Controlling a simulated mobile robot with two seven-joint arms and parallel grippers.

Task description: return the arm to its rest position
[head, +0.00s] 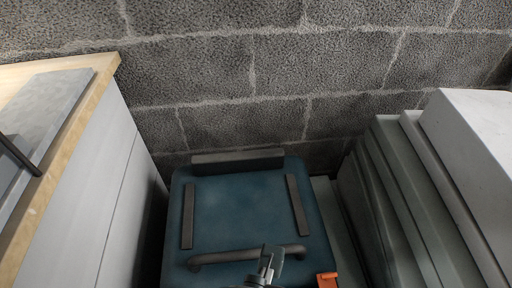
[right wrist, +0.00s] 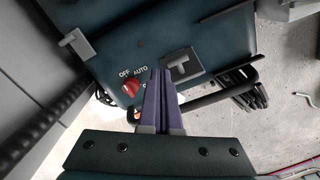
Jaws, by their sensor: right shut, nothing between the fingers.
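My right gripper (right wrist: 160,72) is shut and empty in the right wrist view, its two purple fingers together. I cannot tell whether the tips touch the panel. In the head view, a teal box (head: 245,210) with dark strips and a black bar handle (head: 225,256) stands below the block wall. A small grey metal part (head: 268,265) shows at the bottom there; I cannot tell what it belongs to. My left gripper is not in view.
A pale cabinet with a wooden top (head: 70,130) stands on the left, with a grey slab (head: 50,95) on it. Grey stepped casings (head: 400,190) and a white box (head: 475,130) stand close on the right. A block wall (head: 280,75) closes the back.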

